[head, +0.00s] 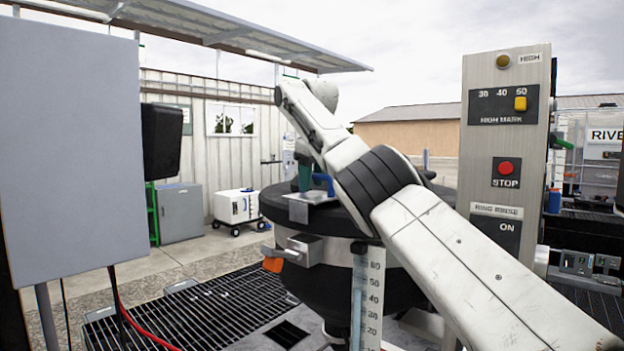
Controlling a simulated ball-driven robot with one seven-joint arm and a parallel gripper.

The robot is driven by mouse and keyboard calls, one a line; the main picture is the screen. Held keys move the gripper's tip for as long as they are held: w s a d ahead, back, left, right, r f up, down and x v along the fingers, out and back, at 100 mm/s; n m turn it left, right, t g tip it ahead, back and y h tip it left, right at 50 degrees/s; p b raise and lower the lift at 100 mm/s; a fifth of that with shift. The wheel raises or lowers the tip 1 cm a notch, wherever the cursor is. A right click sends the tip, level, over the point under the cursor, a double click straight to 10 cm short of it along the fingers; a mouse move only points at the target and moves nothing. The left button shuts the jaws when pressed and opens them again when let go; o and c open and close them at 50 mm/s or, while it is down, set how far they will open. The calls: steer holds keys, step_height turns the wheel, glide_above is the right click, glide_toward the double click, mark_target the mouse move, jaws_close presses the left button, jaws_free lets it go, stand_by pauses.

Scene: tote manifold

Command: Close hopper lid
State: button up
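A black round vessel (300,282), which looks like the hopper, stands in the middle behind my arm. Its wide black top (275,208) lies roughly level; my arm hides much of it, so I cannot tell whether a lid is open or shut. A metal plate (300,212) with teal and blue fittings (305,178) sits on the top's left part. A grey metal bracket (305,246) with an orange tip (272,264) juts from the vessel's front left. My arm reaches across from the lower right and bends above the vessel.
A control panel (507,145) with a red stop button stands at right. A numbered level gauge (368,300) rises before the vessel. A large grey panel (68,150) blocks the left.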

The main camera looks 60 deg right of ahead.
steer(key=p+v, duration=0.3)
steer(key=v, duration=0.7)
steer(key=shift+r, duration=0.4)
steer(key=shift+a, duration=0.1)
